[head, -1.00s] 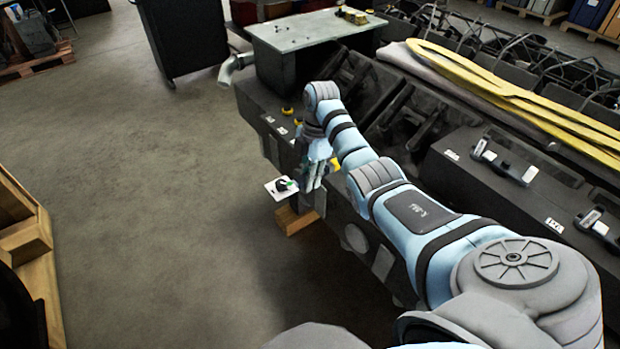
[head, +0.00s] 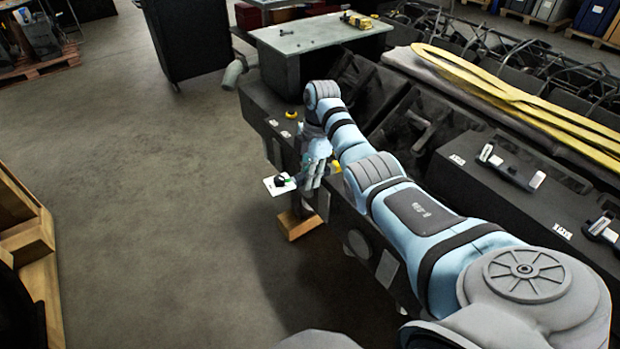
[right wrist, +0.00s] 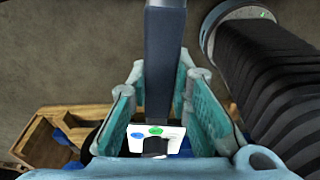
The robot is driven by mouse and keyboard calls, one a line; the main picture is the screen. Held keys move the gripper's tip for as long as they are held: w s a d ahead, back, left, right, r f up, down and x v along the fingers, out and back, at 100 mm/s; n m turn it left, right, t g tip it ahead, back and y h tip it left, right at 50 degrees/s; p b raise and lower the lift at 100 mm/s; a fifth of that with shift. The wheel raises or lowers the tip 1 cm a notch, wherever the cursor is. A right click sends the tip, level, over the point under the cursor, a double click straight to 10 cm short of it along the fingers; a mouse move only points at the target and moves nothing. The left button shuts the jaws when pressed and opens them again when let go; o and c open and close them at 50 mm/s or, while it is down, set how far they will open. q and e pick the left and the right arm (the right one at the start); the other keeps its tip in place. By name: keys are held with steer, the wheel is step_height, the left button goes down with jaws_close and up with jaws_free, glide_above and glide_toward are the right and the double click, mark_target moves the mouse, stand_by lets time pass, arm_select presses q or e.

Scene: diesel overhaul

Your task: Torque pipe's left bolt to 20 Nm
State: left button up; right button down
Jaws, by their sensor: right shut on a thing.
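My right gripper (head: 318,178) is at the left side of the dark engine block (head: 262,108). In the right wrist view its teal fingers (right wrist: 160,95) are shut on a dark straight bar (right wrist: 165,60), which looks like a tool handle. A white plate (right wrist: 172,132) with green and blue spots and a black knob-like part shows between the fingers. In the head view the white plate (head: 272,188) sticks out to the left of the fingers. A grey bent pipe (head: 234,74) is at the engine's far end. I cannot make out the left bolt. My left gripper is not in view.
A wooden block (head: 300,224) is below the gripper beside the engine. A grey-topped table (head: 320,35) stands behind. Yellow straps (head: 510,90) lie to the right. A dark ribbed cylinder (right wrist: 265,80) is close by in the right wrist view.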

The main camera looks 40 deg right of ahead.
steer(key=shift+w, duration=0.25)
steer(key=shift+w+m+b, duration=0.4)
steer(key=shift+b, duration=0.15)
steer(key=shift+w+d+m+b, duration=0.15)
steer(key=shift+w+m+b, duration=0.2)
steer(key=shift+b, duration=0.35)
steer(key=shift+w, duration=0.1)
